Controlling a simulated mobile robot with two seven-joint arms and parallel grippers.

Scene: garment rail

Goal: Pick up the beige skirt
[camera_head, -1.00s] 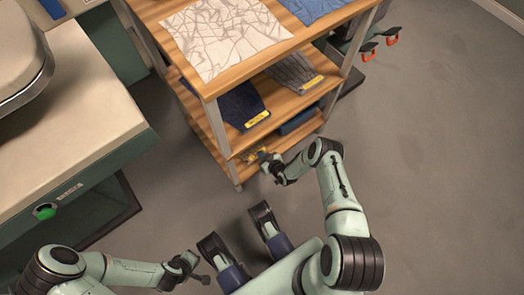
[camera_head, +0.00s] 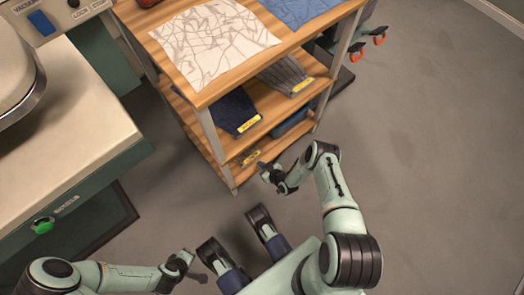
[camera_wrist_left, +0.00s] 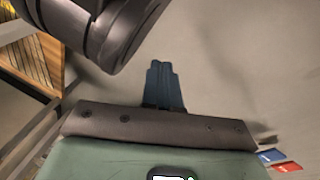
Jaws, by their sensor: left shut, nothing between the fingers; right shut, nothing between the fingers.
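A pale, off-white to beige cloth with a grey crinkle-line pattern (camera_head: 214,42) lies flat on top of the wooden shelf unit (camera_head: 222,97). I cannot tell whether it is the beige skirt; no other beige garment shows. My right gripper (camera_head: 264,167) is shut and empty, low beside the front right part of the unit, apart from the cloth. My left gripper (camera_head: 203,278) is shut and empty near the bottom of the head view, well away from the shelves. Its closed fingers (camera_wrist_left: 163,85) show in the left wrist view, over the floor.
A blue cloth (camera_head: 300,8) lies on the top shelf. Dark blue (camera_head: 235,110) and grey (camera_head: 284,74) folded garments with yellow tags lie on the shelf below. A pressing table (camera_head: 70,130) stands at left. Orange-handled items (camera_head: 379,40) are behind the unit. The floor (camera_head: 430,170) at right is clear.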

